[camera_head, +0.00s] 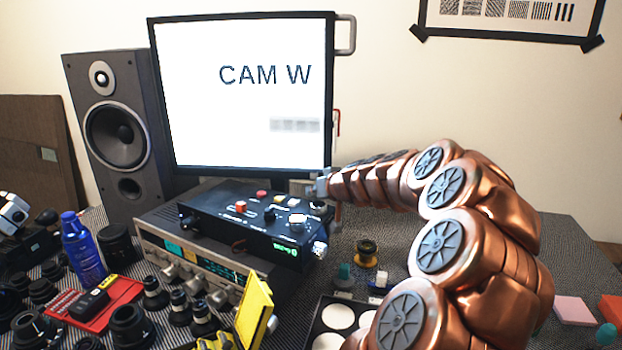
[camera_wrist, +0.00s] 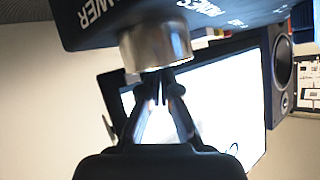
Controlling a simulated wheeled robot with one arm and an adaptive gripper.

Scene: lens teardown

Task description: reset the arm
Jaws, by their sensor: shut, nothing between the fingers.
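My copper-coloured arm reaches from the lower right to the black control box (camera_head: 222,215) in the head view. My gripper (camera_head: 322,186) is small there, at the box's right rear corner. In the wrist view, which shows the scene turned over, my gripper's fingers (camera_wrist: 162,78) come together at their tips with nothing between them. The tips are right at a round silver knob (camera_wrist: 155,46) on the black box (camera_wrist: 230,20), beside the word POWER. I cannot tell whether they touch the knob.
The box sits on a silver receiver (camera_head: 165,240). Behind stands a screen (camera_head: 245,120) reading "CAM W", with a speaker (camera_head: 120,130) to its left. Lenses, a blue bottle (camera_head: 82,248) and a red tray (camera_head: 120,300) crowd the left. A dark tray with white discs (camera_head: 338,316) lies in front.

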